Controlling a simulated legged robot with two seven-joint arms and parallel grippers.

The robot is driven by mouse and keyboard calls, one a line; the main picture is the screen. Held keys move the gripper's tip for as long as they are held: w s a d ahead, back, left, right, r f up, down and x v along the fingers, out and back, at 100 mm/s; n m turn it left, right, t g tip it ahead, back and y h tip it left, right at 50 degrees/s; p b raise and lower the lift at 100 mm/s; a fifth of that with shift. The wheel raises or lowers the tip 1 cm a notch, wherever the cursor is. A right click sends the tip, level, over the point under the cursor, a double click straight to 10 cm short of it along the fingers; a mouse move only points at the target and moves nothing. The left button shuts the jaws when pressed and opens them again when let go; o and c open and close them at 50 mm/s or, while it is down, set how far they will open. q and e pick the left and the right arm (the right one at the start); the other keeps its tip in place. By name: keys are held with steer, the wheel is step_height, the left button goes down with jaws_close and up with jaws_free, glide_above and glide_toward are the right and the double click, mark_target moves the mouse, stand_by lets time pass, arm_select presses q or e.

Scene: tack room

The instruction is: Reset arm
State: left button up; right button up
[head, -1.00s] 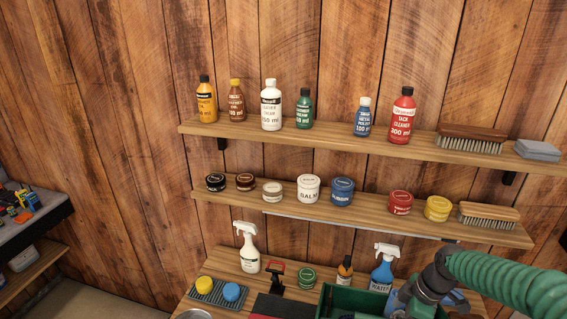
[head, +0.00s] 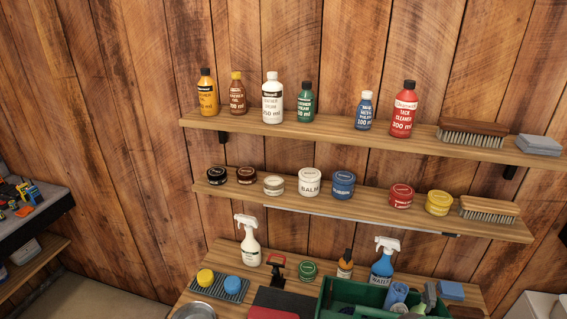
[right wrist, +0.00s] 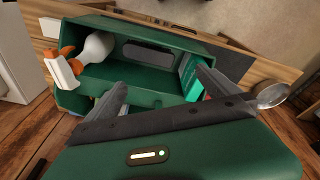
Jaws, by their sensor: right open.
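My right gripper (right wrist: 162,82) is open and empty in the right wrist view. Its two dark fingers point toward the green tote (right wrist: 135,98) and overlap its near side. The tote holds a white bottle with an orange and white spray head (right wrist: 68,68) at its left and a green box (right wrist: 189,72) at its right. In the head view the tote (head: 345,312) stands at the bottom edge, partly cut off, with a rolled blue cloth and other items in it. Neither of my arms shows in the head view.
The upper shelf (head: 330,136) holds several bottles and a brush (head: 470,135). The lower shelf (head: 375,208) holds several jars and another brush. Spray bottles (head: 248,240), sponges (head: 228,284) and a metal bowl (head: 193,311) stand on the bench below.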

step_height(320, 180, down, 13)
steer(key=s+m+b, duration=0.2)
steer(key=b, duration=1.1)
steer(key=shift+s+a+m+t, duration=0.25)
steer(key=shift+a+m+t, duration=0.05)
steer(key=shift+a, duration=0.1)
